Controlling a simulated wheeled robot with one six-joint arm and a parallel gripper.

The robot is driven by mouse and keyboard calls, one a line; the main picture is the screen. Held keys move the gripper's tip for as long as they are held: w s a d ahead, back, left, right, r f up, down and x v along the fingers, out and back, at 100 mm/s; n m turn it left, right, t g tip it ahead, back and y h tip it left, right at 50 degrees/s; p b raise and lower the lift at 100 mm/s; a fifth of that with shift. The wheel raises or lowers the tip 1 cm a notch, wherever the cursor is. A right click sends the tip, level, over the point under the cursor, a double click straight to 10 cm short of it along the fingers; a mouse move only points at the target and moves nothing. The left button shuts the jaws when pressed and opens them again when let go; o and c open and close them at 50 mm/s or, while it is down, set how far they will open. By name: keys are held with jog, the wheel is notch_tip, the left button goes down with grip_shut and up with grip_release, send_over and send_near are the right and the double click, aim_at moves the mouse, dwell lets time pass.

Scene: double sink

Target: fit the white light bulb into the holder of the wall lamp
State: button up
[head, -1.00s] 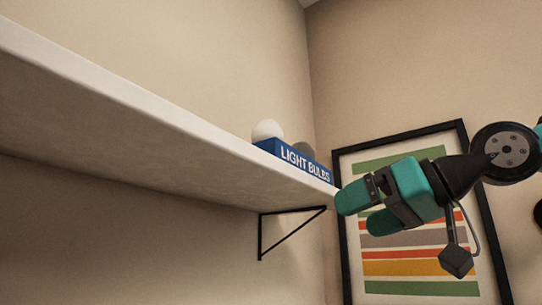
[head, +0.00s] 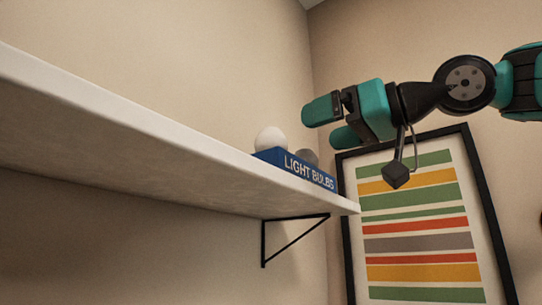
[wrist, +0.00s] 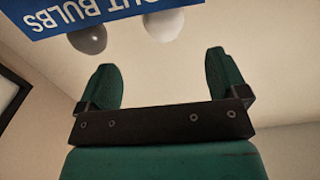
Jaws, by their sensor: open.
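The white light bulb (head: 270,140) shows as a round top above a blue box (head: 296,169) lettered "LIGHT BULBS" on the shelf. Its lower part is hidden by the box. My gripper (head: 318,124) is open and empty, above and to the right of the white bulb, apart from it. In the wrist view the white bulb (wrist: 163,24) lies beyond the gap between the two green fingers (wrist: 160,65), with the box lettering upside down. The wall lamp and its holder are not in view.
A grey bulb (head: 308,156) sits in the box beside the white one. The white shelf (head: 150,140) runs along the left wall on a black bracket (head: 290,238). A framed striped picture (head: 415,215) hangs on the right wall.

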aim_at(284, 137)
jog(key=p+x, duration=0.1)
jog(key=x, duration=0.3)
jog(key=shift+w+a, duration=0.1)
jog(key=p+x, duration=0.1)
jog(key=x, duration=0.1)
jog(key=p+x, duration=0.1)
jog(key=x, duration=0.1)
jog(key=shift+a+r, duration=0.2)
jog(key=shift+a, duration=0.1)
jog(key=shift+w+a+f+p, duration=0.15)
jog(key=shift+a+p, duration=0.2)
jog(key=shift+a, duration=0.05)
jog(key=c, duration=0.8)
